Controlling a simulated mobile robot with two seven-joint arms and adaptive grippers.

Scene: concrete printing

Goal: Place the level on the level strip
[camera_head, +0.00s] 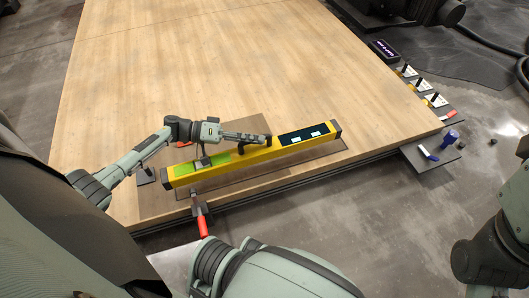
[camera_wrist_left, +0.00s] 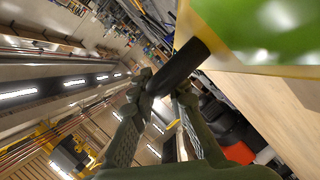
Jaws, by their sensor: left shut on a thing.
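The level (camera_head: 222,163) is a long yellow bar with a green panel, a dark display and black end caps. It lies diagonally over a brown strip (camera_head: 240,185) near the front edge of the wooden board. I cannot tell whether it touches the strip or is just above it. My left gripper (camera_head: 262,138) lies along the level's top, shut on its black handle. In the left wrist view the dark handle (camera_wrist_left: 185,65) is between the fingers (camera_wrist_left: 158,92), and the level's green panel (camera_wrist_left: 265,25) is close at upper right. My right gripper is not in view.
A red-handled tool (camera_head: 203,226) sticks out at the board's front edge. Several small tools, including a blue one (camera_head: 450,138), stand on the right side. The upper part of the wooden board (camera_head: 210,60) is clear.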

